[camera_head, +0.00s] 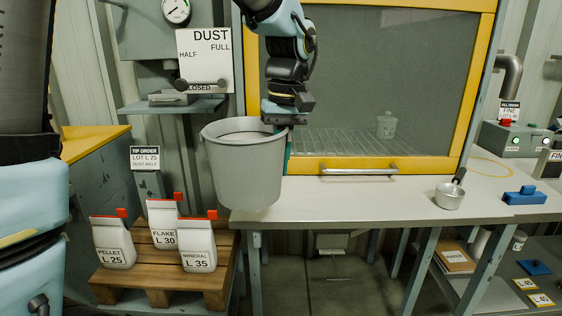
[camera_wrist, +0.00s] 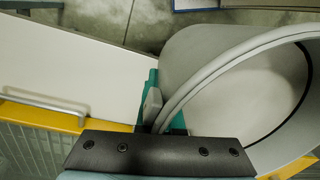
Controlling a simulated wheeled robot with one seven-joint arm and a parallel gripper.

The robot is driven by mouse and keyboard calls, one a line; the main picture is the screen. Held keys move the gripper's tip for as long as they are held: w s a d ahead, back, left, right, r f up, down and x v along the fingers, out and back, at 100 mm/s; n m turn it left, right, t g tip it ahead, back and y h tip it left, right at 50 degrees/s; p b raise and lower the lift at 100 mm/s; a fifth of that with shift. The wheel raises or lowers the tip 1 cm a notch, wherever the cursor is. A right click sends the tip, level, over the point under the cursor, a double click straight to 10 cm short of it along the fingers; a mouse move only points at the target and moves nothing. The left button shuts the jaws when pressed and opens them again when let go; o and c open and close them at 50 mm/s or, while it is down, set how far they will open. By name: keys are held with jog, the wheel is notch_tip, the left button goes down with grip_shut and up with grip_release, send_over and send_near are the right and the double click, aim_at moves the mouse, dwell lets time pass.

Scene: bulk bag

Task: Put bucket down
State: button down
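A grey bucket (camera_head: 245,172) hangs upright in front of the left end of the pale bench (camera_head: 350,205) in the head view. My gripper (camera_head: 288,142) is at the right side of its rim. In the wrist view, the teal fingers of my gripper (camera_wrist: 163,112) sit on either side of the rim of the bucket (camera_wrist: 215,95), shut on it. The bucket's underside overlaps the bench's left end in the picture; I cannot tell the gap below it. The inside looks pale, with no clear contents.
A yellow-framed hood (camera_head: 398,168) with a handle stands behind the bench. A small metal scoop pot (camera_head: 449,196) and a blue block (camera_head: 524,196) sit at the right. The bench middle is clear. Several bags, including Flake (camera_head: 162,220), stand on a pallet (camera_head: 158,292) lower left.

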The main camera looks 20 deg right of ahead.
jog(key=w+a+f, duration=0.5)
jog(key=a+f, duration=0.4)
jog(key=a, duration=0.2)
jog(key=w+a+f+n, duration=0.1)
jog(key=w+a+f, duration=0.4)
jog(key=a+f, duration=0.4)
jog(key=w+a+f+n, duration=0.1)
jog(key=w+a+f, duration=0.4)
jog(key=a+f, duration=0.4)
jog(key=a, duration=0.4)
jog(key=shift+s+a, duration=0.1)
